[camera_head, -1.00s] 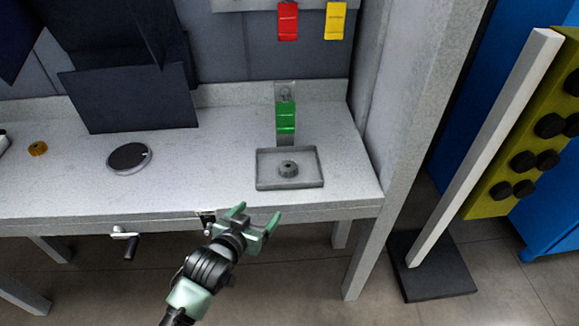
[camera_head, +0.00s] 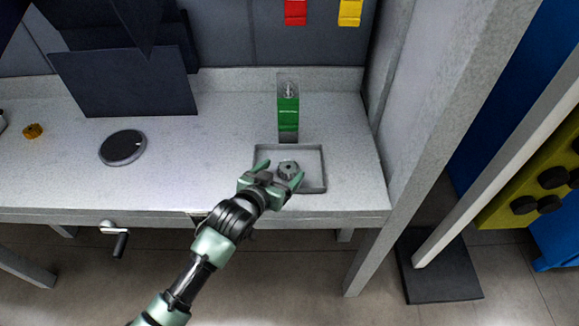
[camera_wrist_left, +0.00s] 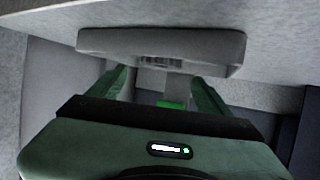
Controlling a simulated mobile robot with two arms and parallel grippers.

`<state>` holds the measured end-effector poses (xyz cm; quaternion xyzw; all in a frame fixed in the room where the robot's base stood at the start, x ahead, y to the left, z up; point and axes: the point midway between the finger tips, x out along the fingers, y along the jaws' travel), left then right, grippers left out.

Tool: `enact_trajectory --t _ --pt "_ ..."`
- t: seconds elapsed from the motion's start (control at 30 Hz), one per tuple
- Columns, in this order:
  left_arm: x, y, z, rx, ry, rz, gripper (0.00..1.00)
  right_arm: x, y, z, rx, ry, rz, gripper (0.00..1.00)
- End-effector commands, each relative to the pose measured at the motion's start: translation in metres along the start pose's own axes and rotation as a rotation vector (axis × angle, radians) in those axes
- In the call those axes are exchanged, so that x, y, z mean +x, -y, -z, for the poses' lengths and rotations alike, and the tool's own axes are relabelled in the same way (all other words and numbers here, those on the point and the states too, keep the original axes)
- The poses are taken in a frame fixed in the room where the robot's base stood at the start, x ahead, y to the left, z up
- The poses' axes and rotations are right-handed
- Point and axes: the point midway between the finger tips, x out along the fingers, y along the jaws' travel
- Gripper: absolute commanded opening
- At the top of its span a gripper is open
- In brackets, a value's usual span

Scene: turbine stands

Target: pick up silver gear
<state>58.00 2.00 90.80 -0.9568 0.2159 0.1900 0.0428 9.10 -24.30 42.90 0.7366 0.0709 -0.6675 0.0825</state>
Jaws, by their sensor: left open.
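The silver gear (camera_head: 289,167) lies in a shallow grey tray (camera_head: 322,160) at the right of the bench. My left gripper (camera_head: 281,173) is open at the tray's near side, with its two green fingers reaching over the near rim. The gear shows between and just beyond the fingertips, and I cannot tell whether they touch it. In the left wrist view the tray (camera_wrist_left: 205,45) lies ahead of the open fingers (camera_wrist_left: 160,80), and the gear (camera_wrist_left: 160,62) shows small and partly hidden. My right gripper is not in view.
A green box (camera_head: 288,108) stands behind the tray. A round dark disc (camera_head: 122,147) and an orange gear (camera_head: 33,131) lie to the left on the bench (camera_head: 210,150). A grey post (camera_head: 420,130) rises at the right. The bench between disc and tray is clear.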

Motion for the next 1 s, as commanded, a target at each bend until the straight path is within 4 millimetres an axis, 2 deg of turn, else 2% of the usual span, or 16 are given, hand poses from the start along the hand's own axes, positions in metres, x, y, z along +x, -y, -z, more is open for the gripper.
enact_trajectory --t 0.13,0.4,0.67,0.77,0.97,1.0 --pt "0.016 -0.001 -0.003 -0.001 0.001 0.0 0.79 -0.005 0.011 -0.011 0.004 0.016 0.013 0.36" --pt "0.048 -0.001 -0.008 0.001 0.0 0.0 0.79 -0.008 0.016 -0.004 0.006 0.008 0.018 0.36" --pt "0.051 -0.001 -0.009 0.001 -0.001 -0.001 0.79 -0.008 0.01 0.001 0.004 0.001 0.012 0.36" --pt "0.051 -0.001 -0.009 0.001 -0.001 -0.001 0.57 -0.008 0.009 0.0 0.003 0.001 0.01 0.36" --pt "0.051 -0.001 -0.009 0.0 -0.001 -0.001 0.01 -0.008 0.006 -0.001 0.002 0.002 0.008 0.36" --pt "0.051 -0.001 -0.009 0.0 -0.001 -0.001 0.0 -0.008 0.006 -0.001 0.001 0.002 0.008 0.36"
